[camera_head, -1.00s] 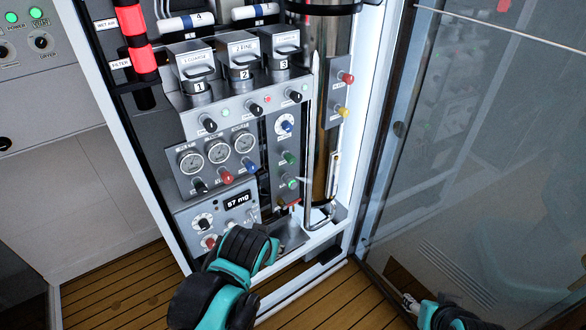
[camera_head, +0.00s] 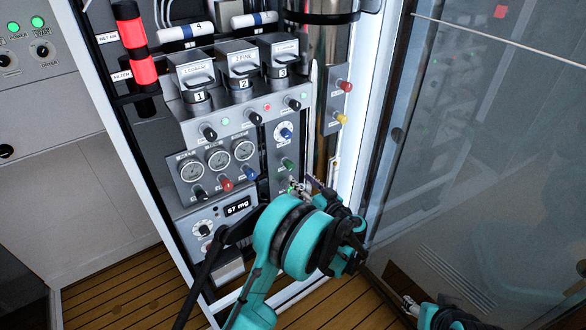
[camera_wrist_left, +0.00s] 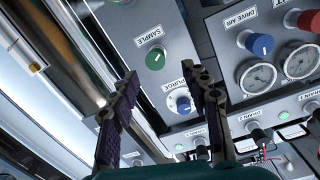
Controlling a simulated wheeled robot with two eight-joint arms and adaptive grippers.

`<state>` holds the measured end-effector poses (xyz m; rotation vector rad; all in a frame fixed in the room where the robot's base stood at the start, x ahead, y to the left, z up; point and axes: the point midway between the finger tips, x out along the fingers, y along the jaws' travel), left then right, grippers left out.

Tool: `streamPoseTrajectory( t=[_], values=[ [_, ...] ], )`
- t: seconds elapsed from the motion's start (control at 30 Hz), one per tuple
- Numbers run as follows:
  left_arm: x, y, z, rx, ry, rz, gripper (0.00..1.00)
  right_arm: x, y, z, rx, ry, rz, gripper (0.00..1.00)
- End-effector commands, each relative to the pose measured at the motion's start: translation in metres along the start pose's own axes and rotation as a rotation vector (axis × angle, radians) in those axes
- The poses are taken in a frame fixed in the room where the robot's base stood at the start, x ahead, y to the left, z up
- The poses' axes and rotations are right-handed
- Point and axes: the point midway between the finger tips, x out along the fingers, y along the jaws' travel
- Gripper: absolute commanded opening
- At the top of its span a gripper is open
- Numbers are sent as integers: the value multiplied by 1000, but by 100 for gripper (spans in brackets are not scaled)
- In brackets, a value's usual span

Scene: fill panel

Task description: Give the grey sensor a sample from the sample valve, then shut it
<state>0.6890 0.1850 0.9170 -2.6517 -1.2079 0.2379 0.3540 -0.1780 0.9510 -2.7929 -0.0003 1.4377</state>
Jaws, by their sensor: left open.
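The sample valve (camera_wrist_left: 155,59) is a green knob under a SAMPLE label in the left wrist view, above the blue PURGE dial. A matching green knob (camera_head: 287,163) shows in the head view on the narrow panel. My left gripper (camera_wrist_left: 168,79) is open and empty, its dark fingers spread just short of the SAMPLE knob. In the head view the left gripper (camera_head: 308,186) is at the lower part of that panel, its teal wrist covering what lies below. I cannot make out the grey sensor. My right gripper (camera_head: 409,302) is small at the lower right, jaws unclear.
A 57 mg display (camera_head: 238,206) sits left of my left wrist. Several gauges and coloured knobs crowd the panel beside the valve. A shiny column (camera_head: 325,60) stands right of it. A glass door (camera_head: 480,150) stands open at right.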

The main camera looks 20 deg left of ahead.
Motion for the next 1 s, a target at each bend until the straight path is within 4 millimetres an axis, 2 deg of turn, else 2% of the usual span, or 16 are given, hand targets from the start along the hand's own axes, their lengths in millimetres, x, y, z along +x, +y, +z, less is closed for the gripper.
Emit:
streamPoseTrajectory(
  t=[0.13,0.23,0.5,0.7,1.0],
  values=[
    [-3,10,4,-27,51,-10,47,0,0,0,0,0,0,50],
    [4,10,5,-31,58,-14,47,2,0,1,0,0,0,50],
    [49,9,4,-30,56,-14,47,14,0,10,0,0,0,50],
    [70,10,2,-30,56,-12,47,18,0,13,0,0,0,50],
    [74,9,0,-29,56,-11,47,18,0,13,0,0,0,50]
  ],
)
